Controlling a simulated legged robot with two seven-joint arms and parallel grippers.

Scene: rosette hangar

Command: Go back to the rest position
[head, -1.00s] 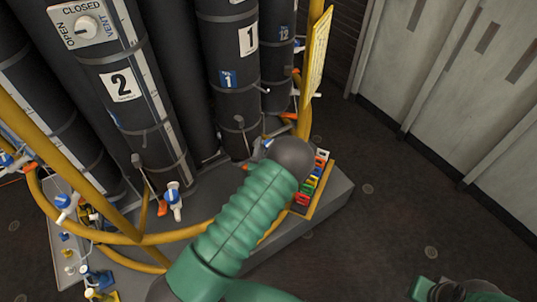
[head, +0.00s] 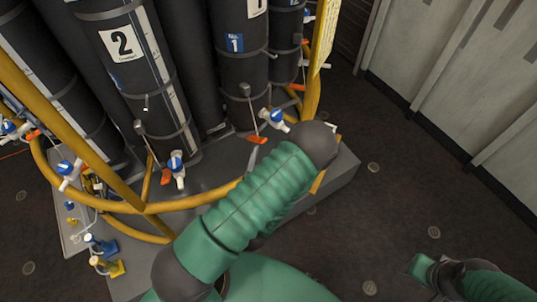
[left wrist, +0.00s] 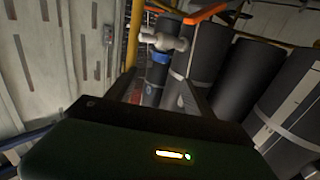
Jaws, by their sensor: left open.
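My left arm, green and ribbed with a dark rounded joint, reaches up across the middle of the head view and hides its own hand there. My left gripper (left wrist: 163,88) shows in the left wrist view, its two dark fingers apart with nothing held between them. Beyond the fingers is a pale valve (left wrist: 163,42) with a blue band and an orange lever. In the head view a blue and white valve (head: 275,118) sits just left of my arm's dark joint. A green and dark part of my right arm shows at the lower right; its gripper does not.
Black cylinders (head: 150,75) stand strapped on a grey base (head: 345,168) behind a yellow tube frame (head: 110,150). Several small valves line the frame. Pale lockers (head: 455,75) stand at the right. Dark floor (head: 395,185) between base and lockers is open.

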